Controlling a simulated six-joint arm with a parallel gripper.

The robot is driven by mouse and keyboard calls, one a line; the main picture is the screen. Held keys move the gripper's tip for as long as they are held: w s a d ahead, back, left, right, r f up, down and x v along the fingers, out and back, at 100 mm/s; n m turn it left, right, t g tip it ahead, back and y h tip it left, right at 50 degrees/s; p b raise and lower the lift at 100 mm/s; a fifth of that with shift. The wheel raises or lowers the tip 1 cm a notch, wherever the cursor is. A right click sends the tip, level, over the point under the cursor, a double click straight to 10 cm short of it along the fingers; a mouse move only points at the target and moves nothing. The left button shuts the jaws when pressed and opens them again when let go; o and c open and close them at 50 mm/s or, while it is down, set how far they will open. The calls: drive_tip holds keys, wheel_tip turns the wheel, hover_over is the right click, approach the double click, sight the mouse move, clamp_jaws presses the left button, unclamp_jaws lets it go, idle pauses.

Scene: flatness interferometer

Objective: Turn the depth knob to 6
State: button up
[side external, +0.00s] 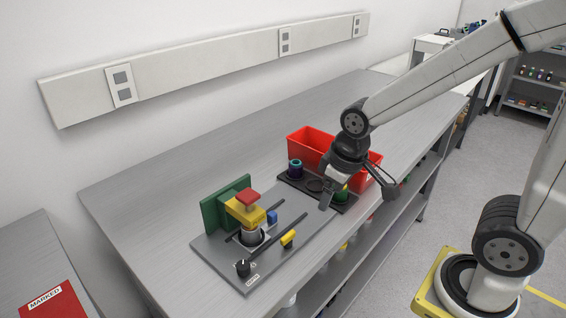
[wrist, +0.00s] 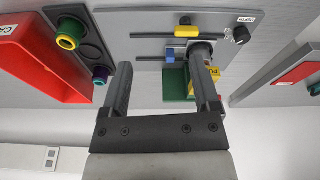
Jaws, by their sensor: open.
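The depth knob (side external: 243,268) is a small black dial with a white mark, at the near left corner of a grey instrument plate (side external: 221,256). A white label (side external: 252,281) sits beside it. In the wrist view the knob (wrist: 241,34) is at the upper right, under its label (wrist: 246,19); I cannot read a scale or its setting. My gripper (side external: 357,196) is open and empty over the black holder at the plate's far right, well away from the knob. Its two spread fingers also show in the wrist view (wrist: 160,60).
A black holder (side external: 315,186) with coloured cylinders and a red bin (side external: 308,143) stand behind.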

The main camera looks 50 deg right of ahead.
drive_tip(key=w+a+n+g, duration=0.1)
drive_tip(key=w+a+n, duration=0.5)
drive_tip(key=a+n, duration=0.2)
drive_tip(key=n+g, duration=0.1)
drive_tip(key=n, duration=0.8)
hover_over(243, 265)
wheel_tip(243, 265, down, 6)
drive_tip(key=shift+r, duration=0.15)
drive_tip(key=shift+f, duration=0.25)
drive_tip(key=shift+f, duration=0.1)
drive_tip(key=shift+f, duration=3.8)
clamp_jaws()
